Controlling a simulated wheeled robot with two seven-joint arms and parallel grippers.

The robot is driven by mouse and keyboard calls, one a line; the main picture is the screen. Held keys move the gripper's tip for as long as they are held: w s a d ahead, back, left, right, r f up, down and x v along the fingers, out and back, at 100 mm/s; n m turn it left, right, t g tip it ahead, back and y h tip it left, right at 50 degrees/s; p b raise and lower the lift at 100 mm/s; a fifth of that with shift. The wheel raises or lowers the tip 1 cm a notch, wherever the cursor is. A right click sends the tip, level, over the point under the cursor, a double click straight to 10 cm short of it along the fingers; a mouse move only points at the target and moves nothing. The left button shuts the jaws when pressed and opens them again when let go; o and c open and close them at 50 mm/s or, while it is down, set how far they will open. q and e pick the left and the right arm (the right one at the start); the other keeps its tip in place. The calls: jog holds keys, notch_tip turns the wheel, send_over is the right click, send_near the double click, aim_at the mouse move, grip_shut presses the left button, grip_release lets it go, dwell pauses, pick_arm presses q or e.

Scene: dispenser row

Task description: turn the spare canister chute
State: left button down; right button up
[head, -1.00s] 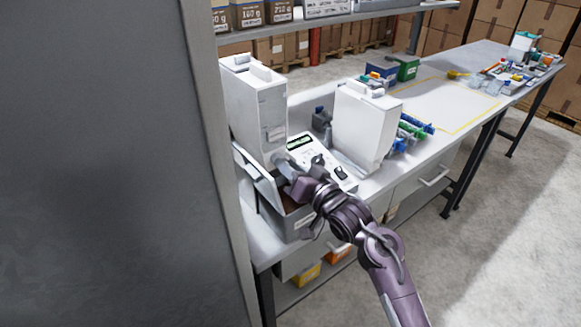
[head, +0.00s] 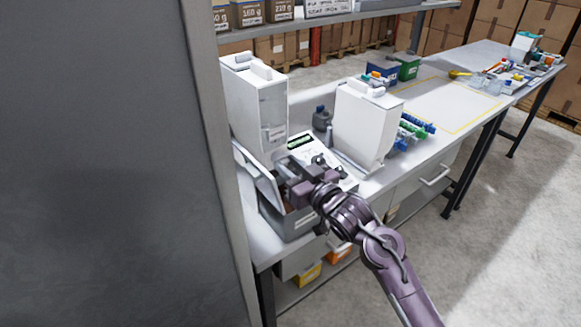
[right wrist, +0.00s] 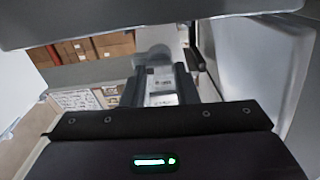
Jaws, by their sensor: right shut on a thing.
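A tall white canister (head: 257,108) stands at the left end of the bench. A second white canister (head: 364,128) stands to its right. My right gripper (head: 284,171) is at the lower front of the left canister, shut on a small grey part there that I take to be its chute. The gripper mostly hides this part in the head view. In the right wrist view the dark fingers (right wrist: 165,85) point at a pale grey rounded piece (right wrist: 158,42); the exact contact is hard to see. My left gripper is not in view.
A grey bin (head: 292,222) with a raised pale panel (head: 257,172) sits just below my gripper. A white scale with a green display (head: 300,142) stands between the canisters. A dark grey wall (head: 100,160) fills the left side. The yellow-outlined bench area (head: 445,105) is clear.

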jog(key=shift+n, duration=0.7)
jog(key=o, duration=1)
jog(key=b+v, duration=0.2)
jog(key=v, duration=0.6)
jog(key=shift+w, duration=0.1)
